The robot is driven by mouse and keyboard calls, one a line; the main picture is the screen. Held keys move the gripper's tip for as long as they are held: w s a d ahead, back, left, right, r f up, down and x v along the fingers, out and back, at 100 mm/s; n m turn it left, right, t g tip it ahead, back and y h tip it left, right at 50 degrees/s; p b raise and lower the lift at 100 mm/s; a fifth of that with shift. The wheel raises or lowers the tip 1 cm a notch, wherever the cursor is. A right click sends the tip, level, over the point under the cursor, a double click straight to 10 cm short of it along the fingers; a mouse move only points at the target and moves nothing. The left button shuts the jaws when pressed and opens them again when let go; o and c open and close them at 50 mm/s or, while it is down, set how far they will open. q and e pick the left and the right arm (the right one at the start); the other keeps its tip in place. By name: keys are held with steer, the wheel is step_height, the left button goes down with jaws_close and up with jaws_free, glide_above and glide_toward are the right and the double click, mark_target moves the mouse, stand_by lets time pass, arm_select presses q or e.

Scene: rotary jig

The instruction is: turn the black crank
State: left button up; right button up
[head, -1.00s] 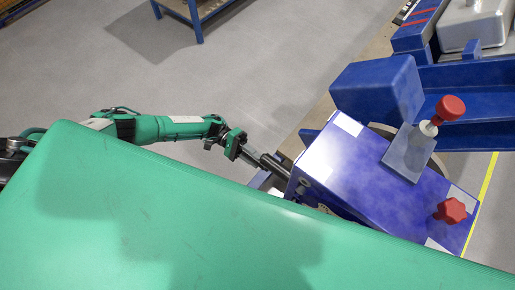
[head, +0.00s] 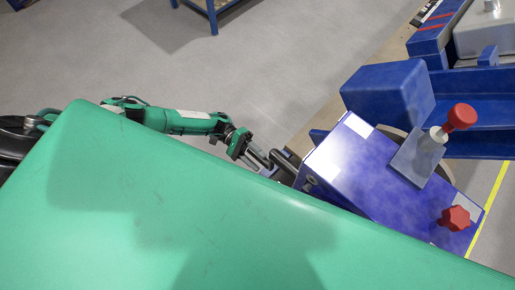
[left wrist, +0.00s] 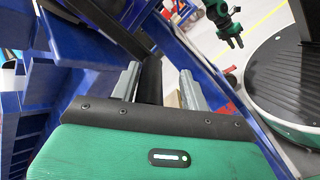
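The black crank shows in the head view as a dark bar (head: 284,166) at the left end of the blue box (head: 385,185). My left gripper (head: 268,161) reaches it from the left. In the left wrist view the black crank bar (left wrist: 150,80) lies between the two grey fingers of my left gripper (left wrist: 160,88). The fingers stand apart, with a visible gap on the right side of the bar. Whether the left finger touches the bar I cannot tell. My right gripper (left wrist: 236,42) shows small at the top of the left wrist view, its fingers apart and empty.
My green body covers the lower left of the head view and hides part of the box. Grey floor at the upper left is open, with a blue-legged table (head: 213,15).

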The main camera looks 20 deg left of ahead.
arm_select(q)
steer(key=shift+w+r, duration=0.15)
steer(key=shift+r, duration=0.05)
steer(key=shift+w+a, duration=0.1)
steer(key=shift+w, duration=0.05)
steer(key=b+v, duration=0.6)
steer(key=v, duration=0.7)
steer(key=shift+a, duration=0.35)
